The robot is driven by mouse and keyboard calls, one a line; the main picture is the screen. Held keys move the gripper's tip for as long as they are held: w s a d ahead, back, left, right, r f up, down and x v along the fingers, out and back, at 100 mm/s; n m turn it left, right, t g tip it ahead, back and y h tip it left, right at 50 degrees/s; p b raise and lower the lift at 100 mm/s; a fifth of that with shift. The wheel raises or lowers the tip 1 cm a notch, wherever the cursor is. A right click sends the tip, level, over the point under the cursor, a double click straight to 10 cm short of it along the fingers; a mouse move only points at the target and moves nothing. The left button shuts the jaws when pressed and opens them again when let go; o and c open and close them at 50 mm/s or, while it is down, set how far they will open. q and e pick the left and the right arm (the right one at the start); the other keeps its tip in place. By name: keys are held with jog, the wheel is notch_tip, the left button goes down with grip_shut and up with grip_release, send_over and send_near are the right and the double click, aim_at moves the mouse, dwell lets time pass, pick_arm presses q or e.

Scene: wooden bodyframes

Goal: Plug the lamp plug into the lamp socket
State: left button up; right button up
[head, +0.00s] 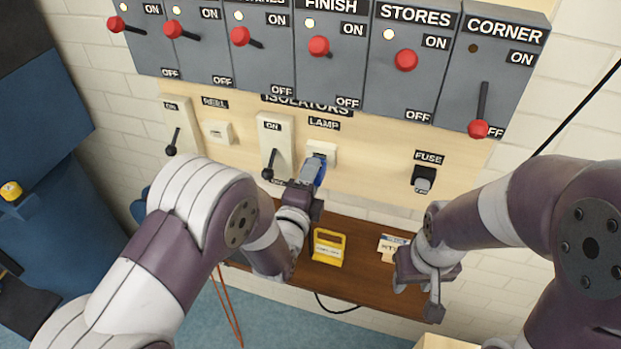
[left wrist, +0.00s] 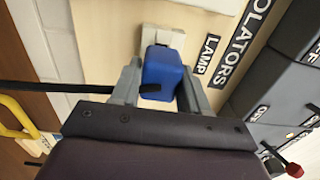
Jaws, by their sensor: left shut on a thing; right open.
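The blue lamp plug (head: 318,167) is between the fingers of my left gripper (head: 310,180), which is shut on it. It also shows as a blue block in the left wrist view (left wrist: 162,72). The white lamp socket (head: 324,149) is on the board under the LAMP label, and the plug is right in front of it. The left wrist view shows part of the socket (left wrist: 168,35) behind the plug. I cannot tell whether the plug is seated or just short of the socket. My right gripper (head: 418,290) is open and empty near the shelf's right end.
A wooden shelf (head: 350,280) below the board holds a yellow item (head: 328,247) and a small card (head: 392,245). A fuse holder (head: 423,178) is at the board's right. Isolator levers (head: 272,160) stand left of the socket. Switch boxes (head: 400,60) line the top.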

pick_arm(q)
jog(key=shift+b+x, duration=0.45)
jog(key=shift+x, duration=0.7)
jog(key=o, duration=1.2)
jog(key=shift+o, duration=0.2)
jog(key=shift+s, duration=0.1)
jog(key=b+v, duration=0.1)
jog(key=v, duration=1.1)
jog(key=shift+s, duration=0.25)
jog(key=shift+a, duration=0.1)
